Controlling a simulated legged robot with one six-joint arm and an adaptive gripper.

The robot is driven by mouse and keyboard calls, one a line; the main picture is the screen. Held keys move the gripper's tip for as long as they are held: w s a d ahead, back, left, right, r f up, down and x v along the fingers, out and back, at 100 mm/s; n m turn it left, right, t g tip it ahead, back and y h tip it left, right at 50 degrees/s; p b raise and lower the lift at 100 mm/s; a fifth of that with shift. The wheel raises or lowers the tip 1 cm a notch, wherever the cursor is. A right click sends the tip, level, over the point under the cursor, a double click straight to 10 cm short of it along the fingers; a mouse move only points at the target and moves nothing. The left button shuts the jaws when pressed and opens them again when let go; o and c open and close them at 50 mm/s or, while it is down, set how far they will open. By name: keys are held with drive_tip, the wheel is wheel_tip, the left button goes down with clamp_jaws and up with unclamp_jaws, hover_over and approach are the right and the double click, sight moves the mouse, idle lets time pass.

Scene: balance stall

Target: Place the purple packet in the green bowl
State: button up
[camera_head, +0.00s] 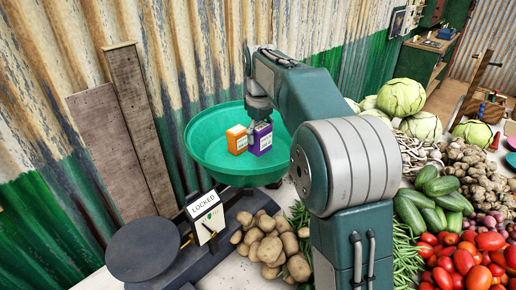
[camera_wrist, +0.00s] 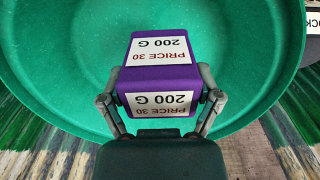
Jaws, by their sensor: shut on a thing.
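The purple packet (camera_head: 262,139) is in the green bowl (camera_head: 205,128) area, beside an orange packet (camera_head: 237,139). My gripper (camera_head: 259,110) reaches down over the bowl and is shut on the purple packet. In the wrist view the purple packet (camera_wrist: 158,80), with white "PRICE 30 200 G" labels, sits between my two fingers (camera_wrist: 160,103). The green bowl (camera_wrist: 60,55) fills the background behind it. I cannot tell whether the packet's base touches the bowl floor.
The bowl sits on a dark scale with a round black plate (camera_head: 146,248) and a "LOCKED" sign (camera_head: 205,214). Potatoes (camera_head: 268,245) lie in front. Cabbages (camera_head: 401,97), cucumbers (camera_head: 436,197) and tomatoes (camera_head: 465,262) crowd the right. A corrugated wall (camera_head: 180,50) stands close behind.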

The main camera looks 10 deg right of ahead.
drive_tip(key=w+f, duration=0.3)
drive_tip(key=shift+d+f, duration=0.15)
drive_tip(key=shift+f, duration=0.15)
drive_tip(key=f, duration=0.3)
drive_tip(key=shift+w+f, duration=0.3)
drive_tip(key=shift+f, duration=0.05)
drive_tip(key=o, duration=1.1)
drive_tip(key=shift+c, duration=0.2)
